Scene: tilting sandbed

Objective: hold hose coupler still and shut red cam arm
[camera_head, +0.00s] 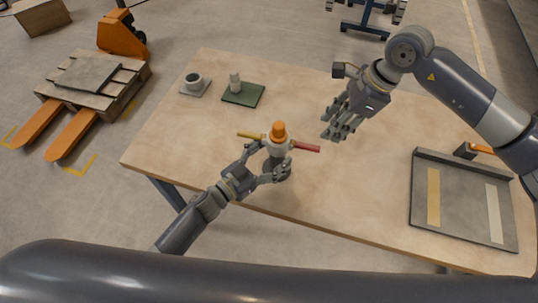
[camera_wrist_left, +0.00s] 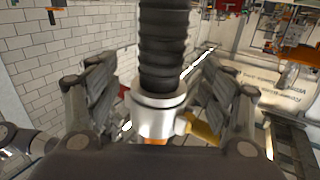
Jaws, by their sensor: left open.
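The hose coupler (camera_head: 278,147) is a pale upright fitting with an orange top (camera_head: 278,131), near the table's front edge. The left wrist view shows the pale collar (camera_wrist_left: 158,102) and a black ribbed hose (camera_wrist_left: 163,45) between the spread fingers; contact is unclear. My right gripper (camera_head: 334,130) is above the table, right of and beyond the red arm, apart from it.
A grey tray (camera_head: 465,220) with a yellow and a pale strip lies at the right. A green plate (camera_head: 243,95) with a pale cylinder and a small plate (camera_head: 195,88) with a grey ring stand at the back left. Table between coupler and tray is clear.

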